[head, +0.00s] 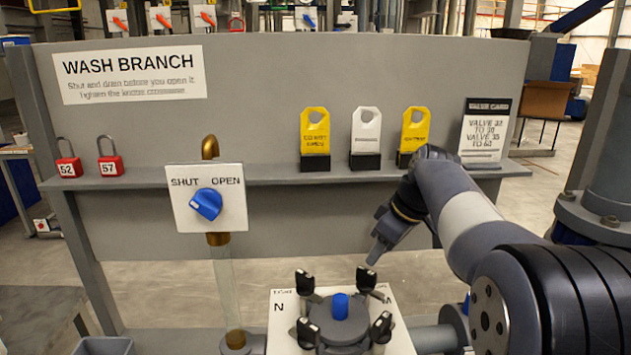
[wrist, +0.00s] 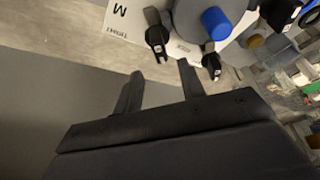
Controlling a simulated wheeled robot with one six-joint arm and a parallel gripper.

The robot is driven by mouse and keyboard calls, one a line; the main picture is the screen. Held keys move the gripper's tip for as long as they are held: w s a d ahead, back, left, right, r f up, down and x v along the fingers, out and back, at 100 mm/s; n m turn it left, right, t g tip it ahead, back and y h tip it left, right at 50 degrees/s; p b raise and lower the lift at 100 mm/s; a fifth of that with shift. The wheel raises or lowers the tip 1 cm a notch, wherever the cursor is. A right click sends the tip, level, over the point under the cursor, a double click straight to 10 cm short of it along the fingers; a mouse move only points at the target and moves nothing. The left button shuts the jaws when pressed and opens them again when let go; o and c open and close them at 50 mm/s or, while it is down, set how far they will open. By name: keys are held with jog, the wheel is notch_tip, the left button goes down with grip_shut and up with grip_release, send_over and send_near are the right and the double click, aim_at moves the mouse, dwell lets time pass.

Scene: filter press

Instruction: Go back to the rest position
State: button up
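My gripper (head: 374,258) hangs from my arm in front of the grey panel, above and behind the right knob of the white plate. In the wrist view my gripper (wrist: 158,82) shows two fingers apart with nothing between them. The white plate (head: 284,342) carries a round grey cap with a blue top (head: 340,306) and several black knobs around it. The plate also shows in the wrist view (wrist: 122,22), with a black knob (wrist: 157,38) just beyond the fingertips. I see no contact between the fingers and the knobs.
A shelf (head: 250,181) holds two red padlocks (head: 110,166), yellow and white tags (head: 366,130) and a valve card (head: 484,130). A blue valve handle (head: 206,204) sits on a SHUT/OPEN plate at left. A grey column (head: 612,160) stands at right.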

aim_at(367, 270)
jog(key=x, duration=0.8)
jog(key=shift+d, duration=0.1)
